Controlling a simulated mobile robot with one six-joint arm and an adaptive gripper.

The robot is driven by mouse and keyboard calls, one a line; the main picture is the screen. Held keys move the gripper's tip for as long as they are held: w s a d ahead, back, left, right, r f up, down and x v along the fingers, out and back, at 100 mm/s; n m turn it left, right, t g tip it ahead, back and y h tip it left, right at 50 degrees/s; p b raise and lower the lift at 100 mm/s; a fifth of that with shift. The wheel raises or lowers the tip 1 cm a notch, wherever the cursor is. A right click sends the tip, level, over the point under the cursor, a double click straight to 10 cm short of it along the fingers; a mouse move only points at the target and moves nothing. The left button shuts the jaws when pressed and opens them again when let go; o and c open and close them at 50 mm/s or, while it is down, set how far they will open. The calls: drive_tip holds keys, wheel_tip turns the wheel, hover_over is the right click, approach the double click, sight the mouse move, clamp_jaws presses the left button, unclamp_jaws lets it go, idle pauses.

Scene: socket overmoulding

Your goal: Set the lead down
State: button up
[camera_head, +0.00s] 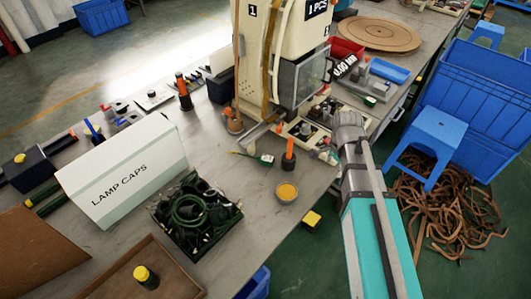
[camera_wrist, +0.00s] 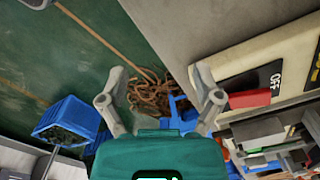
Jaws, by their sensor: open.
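My gripper (camera_wrist: 157,80) is open in the wrist view, with its two grey fingers apart and nothing between them. Brown strips on the floor show far beyond the gap. In the camera_head view my arm reaches up from the lower right beside the machine, and I cannot make out the fingers there. A thin lead with a small green and white end (camera_head: 265,159) seems to lie on the grey bench (camera_head: 228,150), in front of the machine and apart from my arm. Dark coiled leads (camera_head: 190,210) fill a black tray at the lower left of the bench.
A cream machine (camera_head: 280,50) stands at the back of the bench. An orange-topped black tool (camera_head: 289,155) and a round bowl (camera_head: 287,191) stand near the front edge. A white LAMP CAPS box (camera_head: 125,172) is left. A blue stool (camera_head: 432,140) and brown strips (camera_head: 450,215) are right.

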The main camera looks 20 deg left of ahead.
drive_tip(key=a+r+m+p, duration=0.4)
drive_tip(key=a+r+p, duration=0.15)
drive_tip(key=a, duration=0.65)
wheel_tip(320, 180, up, 4)
drive_tip(key=m+p, duration=0.3)
drive_tip(key=m, duration=0.1)
hover_over(265, 158)
drive_tip(key=shift+w+d+r, duration=0.1)
drive_tip(key=shift+d+r, duration=0.05)
drive_tip(key=shift+d, duration=0.15)
wheel_tip(265, 158, down, 9)
drive_tip(key=b, duration=0.8)
drive_tip(key=shift+r, duration=0.2)
drive_tip(key=shift+b, duration=0.3)
drive_tip(key=f+b, duration=0.3)
drive_tip(key=shift+a+f, duration=0.2)
drive_tip(key=shift+a, duration=0.15)
drive_tip(key=shift+f+b, duration=0.9)
drive_tip(key=shift+b, duration=0.15)
